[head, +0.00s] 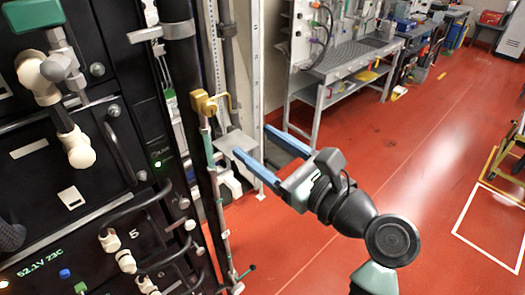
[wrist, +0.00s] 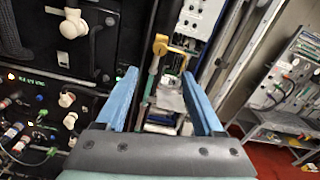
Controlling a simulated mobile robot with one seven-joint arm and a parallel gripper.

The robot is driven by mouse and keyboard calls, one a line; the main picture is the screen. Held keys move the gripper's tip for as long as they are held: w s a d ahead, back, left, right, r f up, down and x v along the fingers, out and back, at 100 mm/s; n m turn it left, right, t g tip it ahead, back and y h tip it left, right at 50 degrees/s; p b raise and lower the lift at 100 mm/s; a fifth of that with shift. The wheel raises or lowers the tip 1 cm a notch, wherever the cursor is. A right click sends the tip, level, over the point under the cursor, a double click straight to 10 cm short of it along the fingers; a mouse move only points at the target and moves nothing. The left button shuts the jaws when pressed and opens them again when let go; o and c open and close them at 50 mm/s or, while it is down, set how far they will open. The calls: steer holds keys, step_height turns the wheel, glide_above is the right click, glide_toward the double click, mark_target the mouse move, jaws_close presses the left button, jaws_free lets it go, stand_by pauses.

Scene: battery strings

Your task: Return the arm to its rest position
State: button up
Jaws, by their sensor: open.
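My gripper (head: 254,140) is open in the head view, its two blue fingers stretched out to the left toward the battery cabinet. In the wrist view, the fingers of my gripper (wrist: 159,76) stand wide apart, with no object clamped between them. My arm reaches in from the lower right, its dark wrist joints above the red floor. A yellow padlock-like piece (head: 203,103) on the cabinet's edge post is left of the fingertips. It also shows beyond the fingers in the wrist view (wrist: 160,45). A grey plate (head: 234,141) lies close to the fingertips; contact cannot be told.
The black battery cabinet (head: 125,112) with cables, white connectors and handles fills the left side. A metal workbench (head: 345,66) stands at the back. A yellow frame (head: 497,160) is at the right edge. The red floor (head: 425,130) right of my arm is mostly clear.

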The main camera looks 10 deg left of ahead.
stand_by(0.5)
steer(key=w+d+r+n+t+h+b, duration=0.25)
steer(key=r+n+t+h+b, duration=0.5)
steer(key=n, duration=0.45)
steer(key=s+d+r+n+t+h+b, duration=0.4)
steer(key=s+r+n+t+h, duration=0.2)
steer(key=s+r+n+t, duration=0.3)
steer(key=s+r+n, duration=0.2)
steer(key=s+r, duration=0.2)
steer(key=s, duration=0.1)
steer(key=shift+s+d+r+n+h, duration=0.15)
steer(key=shift+s+r+n+h, duration=0.15)
steer(key=shift+s+r+h, duration=0.05)
steer(key=shift+c, duration=0.2)
